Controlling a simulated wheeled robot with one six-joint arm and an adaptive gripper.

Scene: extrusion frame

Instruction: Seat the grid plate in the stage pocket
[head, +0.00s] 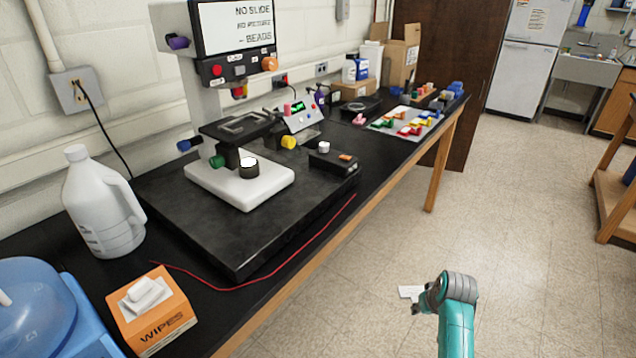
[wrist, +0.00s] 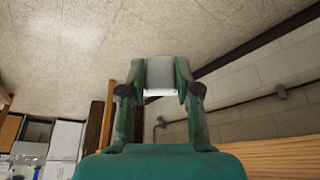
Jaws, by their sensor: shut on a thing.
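The grid plate (head: 408,292) shows as a small pale flat piece at the tip of my gripper (head: 419,303) in the head view, low and right of centre. In the wrist view, my gripper (wrist: 160,88) is shut on the plate (wrist: 160,72), a light grey piece between the two fingers. The microscope stage (head: 215,130) is black and has a rectangular pocket (head: 246,123) on top. It stands on the bench, up and left of my gripper and well apart from it. I cannot make out details inside the pocket.
The microscope's white base (head: 240,190) stands on a black slab (head: 225,240). A small black box (head: 333,162) sits right of it. A red cord (head: 285,262) lies along the bench front. A jug (head: 100,205) and wipes box (head: 155,315) are left. Open floor (head: 500,230) lies right.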

